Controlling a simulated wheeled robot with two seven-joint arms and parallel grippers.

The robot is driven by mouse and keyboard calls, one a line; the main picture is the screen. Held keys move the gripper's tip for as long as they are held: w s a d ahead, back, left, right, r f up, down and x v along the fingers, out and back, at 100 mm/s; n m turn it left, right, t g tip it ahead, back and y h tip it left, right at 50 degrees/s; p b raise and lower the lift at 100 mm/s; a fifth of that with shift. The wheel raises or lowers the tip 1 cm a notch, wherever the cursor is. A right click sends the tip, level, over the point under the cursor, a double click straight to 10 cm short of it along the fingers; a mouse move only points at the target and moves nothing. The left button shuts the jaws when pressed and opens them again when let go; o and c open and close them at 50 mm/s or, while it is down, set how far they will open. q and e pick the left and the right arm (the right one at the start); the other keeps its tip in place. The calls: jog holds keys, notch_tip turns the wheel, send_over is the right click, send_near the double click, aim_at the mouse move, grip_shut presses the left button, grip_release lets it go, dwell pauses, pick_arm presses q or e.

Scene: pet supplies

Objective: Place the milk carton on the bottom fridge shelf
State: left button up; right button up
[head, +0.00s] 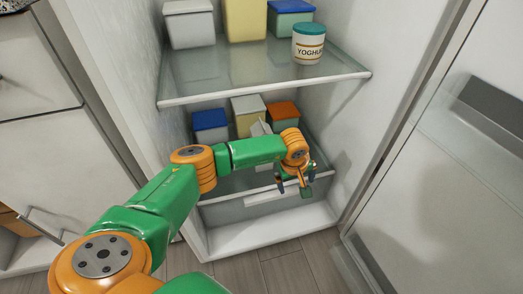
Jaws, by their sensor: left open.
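A white, carton-like shape with a slanted top, which looks like the milk carton (260,128), shows behind my left forearm at the lower fridge shelf. My arm hides most of it, so its base and exact stance cannot be told. My left gripper (296,187) is open, pointing down near the front right edge of the lower glass shelf (228,184). It appears empty and to the right of the carton, apart from it. My right gripper is not in view.
Lidded containers in blue (210,126), cream (247,115) and orange (283,115) stand at the back of the lower shelf. The upper shelf (265,86) holds a yoghurt tub (308,44) and more containers. A clear drawer lies below. The fridge door (440,190) stands open at right.

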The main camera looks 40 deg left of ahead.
pick_arm(q)
jog(key=s+d+r+n+h, duration=0.2)
jog(key=d+h, duration=0.2)
jog(key=d, duration=0.3)
jog(key=s+d+r+n+t+h, duration=0.15)
jog(key=d+h, duration=0.25)
jog(key=d, duration=0.4)
jog(key=s+d+r+n+g+h, duration=0.1)
jog(key=s+d+r+n+h, duration=0.15)
jog(key=d, duration=0.45)
notch_tip(320, 180, up, 10)
jog(key=w+d+n+t+h, duration=0.2)
jog(key=n+t+h, duration=0.4)
jog(key=n, duration=0.5)
jog(key=w+a+r+n+t+y, duration=0.25)
jog(key=a+n+t+y, duration=0.6)
jog(key=n, duration=0.75)
jog(key=a+f+n+g+y, duration=0.2)
jog(key=a+f+n+y, duration=0.6)
jog(key=n, duration=0.4)
jog(key=s+a+f+n+g+y, duration=0.1)
jog(key=s+a+f+n+g, duration=0.45)
jog(key=s+f+n, duration=0.2)
jog(key=s+f+n+g, duration=0.3)
jog(key=s+f, duration=0.1)
jog(key=s, duration=0.4)
jog(key=s+f+n+g+h, duration=0.1)
jog(key=s+f+n+g, duration=0.3)
jog(key=s, duration=0.4)
jog(key=shift+s, duration=0.15)
